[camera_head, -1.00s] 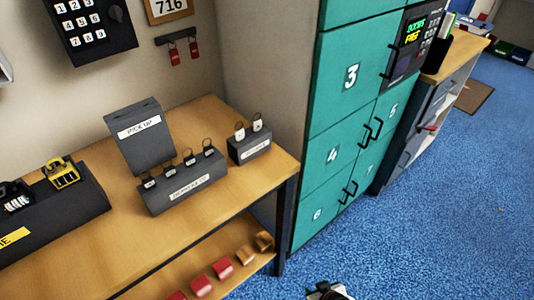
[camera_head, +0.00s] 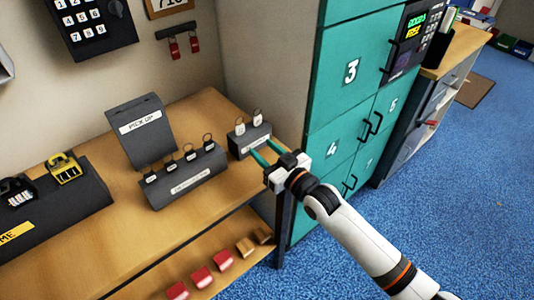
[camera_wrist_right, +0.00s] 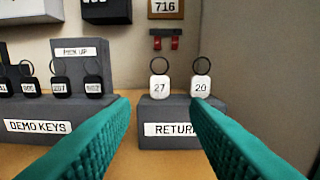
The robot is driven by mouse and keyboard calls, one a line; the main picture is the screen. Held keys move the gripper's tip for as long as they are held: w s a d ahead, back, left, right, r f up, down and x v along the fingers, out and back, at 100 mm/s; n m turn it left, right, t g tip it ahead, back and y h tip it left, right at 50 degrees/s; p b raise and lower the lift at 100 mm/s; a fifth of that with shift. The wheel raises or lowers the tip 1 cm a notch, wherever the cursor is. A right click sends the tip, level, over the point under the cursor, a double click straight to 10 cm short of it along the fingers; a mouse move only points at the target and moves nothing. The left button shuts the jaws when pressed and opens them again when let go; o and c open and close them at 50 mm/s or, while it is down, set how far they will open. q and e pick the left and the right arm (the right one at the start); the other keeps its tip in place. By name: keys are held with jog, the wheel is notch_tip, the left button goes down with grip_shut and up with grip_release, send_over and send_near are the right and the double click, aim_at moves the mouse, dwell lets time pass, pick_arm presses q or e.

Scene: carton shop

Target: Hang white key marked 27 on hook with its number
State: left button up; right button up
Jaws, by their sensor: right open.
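The white key marked 27 (camera_wrist_right: 159,87) stands upright in the grey return block (camera_wrist_right: 150,113), its ring on top. It also shows in the head view (camera_head: 240,127). A white key marked 20 (camera_wrist_right: 201,87) stands to its right in the same block. My right gripper (camera_head: 259,152) is open and empty, in front of the return block and pointing at it. In the right wrist view its green fingers frame the two white keys from either side, apart from them. A small dark hook rail (camera_wrist_right: 172,33) with two red tags is on the wall behind. My left gripper is not seen.
A grey block of black demo keys (camera_head: 183,180) and a pick up stand (camera_head: 141,132) are left of the return block on the wooden table (camera_head: 110,232). Green lockers (camera_head: 345,105) rise close on the right. Red and brown items lie on the lower shelf.

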aim_at(241, 129)
jog(key=b+x, duration=0.4)
jog(key=x, duration=0.4)
jog(key=shift+w+a+f, duration=0.1)
jog(key=shift+a, duration=0.05)
jog(key=shift+w+a+b, duration=0.4)
jog(key=shift+w+b, duration=0.05)
jog(key=shift+w, duration=0.05)
jog(key=c, duration=0.7)
jog(key=shift+o, duration=0.2)
jog(key=shift+r+p, duration=0.25)
jog(key=shift+p, duration=0.05)
jog(key=shift+s+d+r+p, duration=0.1)
jog(key=shift+r+p, duration=0.6)
jog(key=shift+p, duration=0.05)
jog(key=shift+s+d+r+p, duration=0.1)
jog(key=shift+r+p, duration=0.6)
